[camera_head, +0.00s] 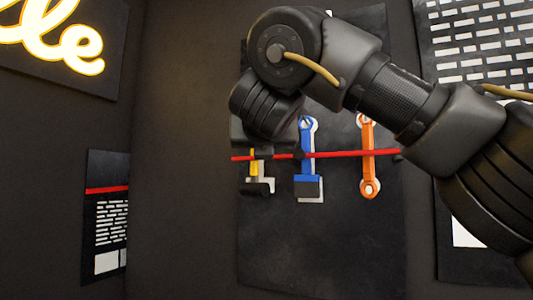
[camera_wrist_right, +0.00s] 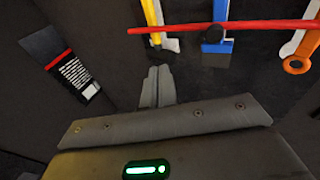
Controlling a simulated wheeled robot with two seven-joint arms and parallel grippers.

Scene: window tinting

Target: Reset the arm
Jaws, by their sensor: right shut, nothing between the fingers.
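My right arm (camera_head: 400,100) comes in from the right of the head view and reaches across a dark wall panel. My right gripper shows in the wrist view (camera_wrist_right: 157,88), with its two fingers together and nothing between them. In the head view its fingers are hidden or too dark to make out behind the wrist. My left gripper is in neither view.
A red bar (camera_head: 330,154) runs across the dark panel (camera_head: 320,240). A yellow-handled tool (camera_head: 254,168), a blue tool (camera_head: 308,165) and an orange wrench (camera_head: 368,165) hang there. A dark sign (camera_head: 108,215) and a glowing sign (camera_head: 70,40) are at left.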

